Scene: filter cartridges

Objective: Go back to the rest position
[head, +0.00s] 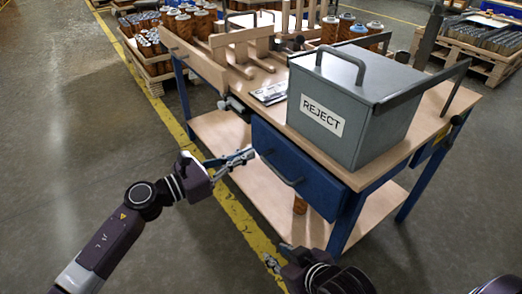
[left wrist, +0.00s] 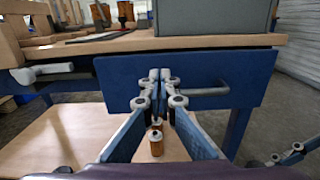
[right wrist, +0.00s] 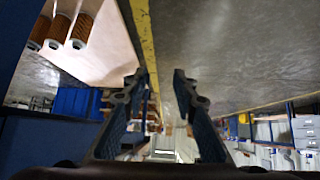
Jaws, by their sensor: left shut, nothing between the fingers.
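My left gripper (head: 250,153) is in front of the blue drawer (head: 320,188) of the workbench, left of its handle (head: 282,170). In the left wrist view its fingertips (left wrist: 160,75) are together with nothing between them. My right gripper (head: 272,260) is low at the bottom of the head view. In the right wrist view its fingers (right wrist: 159,82) stand apart and the gap is empty. Most of the right arm is outside the head view.
A grey REJECT box (head: 345,135) stands on the bench top (head: 285,125) beside a wooden rack (head: 245,45). Orange cartridges (right wrist: 82,28) are on the lower shelf (head: 230,135). Crates of parts (head: 150,65) stand behind. The floor left of the bench is clear.

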